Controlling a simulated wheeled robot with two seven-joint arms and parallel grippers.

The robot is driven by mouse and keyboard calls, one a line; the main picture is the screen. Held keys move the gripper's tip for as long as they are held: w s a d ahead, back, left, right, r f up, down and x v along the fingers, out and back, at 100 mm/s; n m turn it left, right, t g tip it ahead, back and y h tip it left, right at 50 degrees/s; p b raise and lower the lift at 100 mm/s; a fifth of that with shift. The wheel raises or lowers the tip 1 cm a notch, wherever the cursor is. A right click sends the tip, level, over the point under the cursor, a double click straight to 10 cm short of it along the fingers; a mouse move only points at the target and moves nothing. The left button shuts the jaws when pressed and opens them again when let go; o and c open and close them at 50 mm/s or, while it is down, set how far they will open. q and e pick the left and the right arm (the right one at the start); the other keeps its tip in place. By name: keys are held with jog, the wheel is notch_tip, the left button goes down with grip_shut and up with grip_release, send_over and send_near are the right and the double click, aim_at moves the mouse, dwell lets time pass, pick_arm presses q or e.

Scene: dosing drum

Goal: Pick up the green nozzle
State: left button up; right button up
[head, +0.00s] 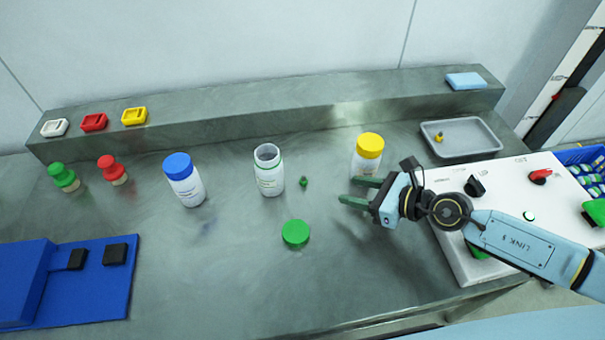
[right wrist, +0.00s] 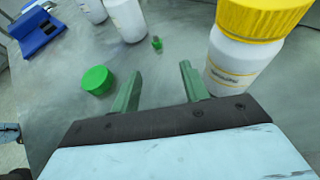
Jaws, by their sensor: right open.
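The small green nozzle (head: 304,182) lies on the grey steel bench, just right of the open white bottle (head: 269,171). It also shows in the right wrist view (right wrist: 157,44), beyond my fingertips. My right gripper (head: 348,190) is open and empty, to the right of the nozzle and apart from it. In the right wrist view its two green fingers (right wrist: 160,74) are spread, with bare bench between them. My left gripper is not in view.
A yellow-capped bottle (head: 367,158) stands close beside my right gripper. A loose green cap (head: 295,232) lies in front of the nozzle. A blue-capped bottle (head: 184,181) stands left. A grey tray (head: 461,139) and white control panel (head: 510,190) are at right.

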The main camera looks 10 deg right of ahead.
send_near(306, 180)
jog(key=x, duration=0.3)
jog(key=shift+w+d+f, duration=0.1)
jog(key=shift+f, duration=0.1)
jog(key=shift+b+x, duration=0.4)
jog(key=shift+x, duration=2.35)
jog(key=shift+r, duration=0.15)
grip_shut()
